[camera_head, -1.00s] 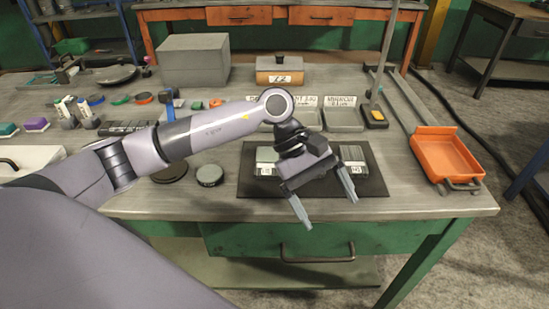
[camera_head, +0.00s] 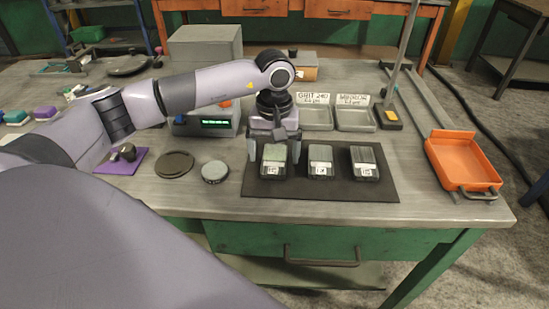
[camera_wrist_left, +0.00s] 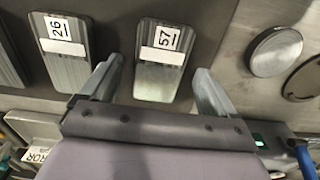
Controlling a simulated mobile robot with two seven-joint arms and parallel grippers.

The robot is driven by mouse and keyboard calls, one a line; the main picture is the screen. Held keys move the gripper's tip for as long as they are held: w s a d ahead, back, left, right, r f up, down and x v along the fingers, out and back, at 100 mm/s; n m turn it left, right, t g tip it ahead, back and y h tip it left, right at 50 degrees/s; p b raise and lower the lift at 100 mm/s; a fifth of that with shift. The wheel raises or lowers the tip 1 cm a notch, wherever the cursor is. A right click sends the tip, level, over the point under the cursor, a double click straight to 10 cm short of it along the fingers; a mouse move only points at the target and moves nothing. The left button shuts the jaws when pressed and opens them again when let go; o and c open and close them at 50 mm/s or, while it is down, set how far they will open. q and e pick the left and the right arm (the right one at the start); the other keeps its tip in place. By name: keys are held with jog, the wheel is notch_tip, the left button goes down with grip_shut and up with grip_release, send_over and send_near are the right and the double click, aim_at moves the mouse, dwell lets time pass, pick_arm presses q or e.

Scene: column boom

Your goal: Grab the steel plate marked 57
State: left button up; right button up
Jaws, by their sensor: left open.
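The steel plate marked 57 (camera_wrist_left: 158,72) is a grey block with a white label, lying on a dark mat (camera_head: 330,189). In the head view it is the leftmost of three plates (camera_head: 272,168). My left gripper (camera_head: 274,153) is open and points down over it. In the left wrist view the fingers (camera_wrist_left: 158,68) stand on either side of the plate's outline, and nothing is held between them. I cannot tell how far above the mat the fingertips are. My right gripper is not in view.
The plate marked 26 (camera_wrist_left: 63,50) lies beside it, the middle one in the head view (camera_head: 320,161). Another plate (camera_head: 364,163) lies to the right. A round grey puck (camera_head: 215,171) and dark disc (camera_head: 175,164) are left of the mat. An orange tray (camera_head: 465,163) is at right.

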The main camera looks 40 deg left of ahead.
pick_arm(q)
jog(key=shift+f, duration=0.35)
jog(key=shift+w+r, duration=0.1)
grip_shut()
